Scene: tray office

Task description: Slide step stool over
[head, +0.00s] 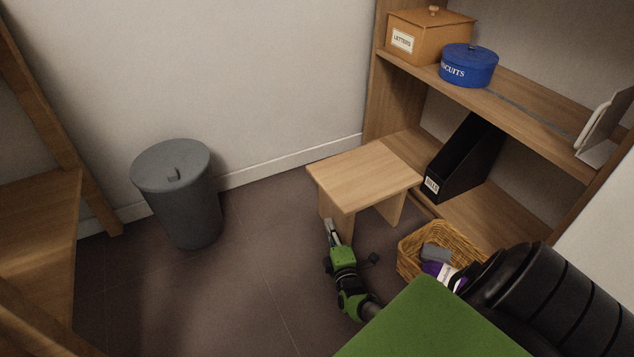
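The step stool (365,173) is light wood with a flat square top and panel legs. It stands upright on the dark tiled floor, in front of the shelf unit. My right gripper (331,225) is low near the floor, at the near left leg panel of the stool. Its narrow grey fingers look closed together and hold nothing that I can see. I cannot tell whether the fingertips touch the leg. My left gripper is not in the head view.
A wicker basket (405,262) with items in it stands right of my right gripper. A grey lidded bin (185,205) stands by the wall. The shelf holds a letters box (428,38), a blue biscuit tin (468,66) and a black file holder (462,160). Floor between bin and stool is clear.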

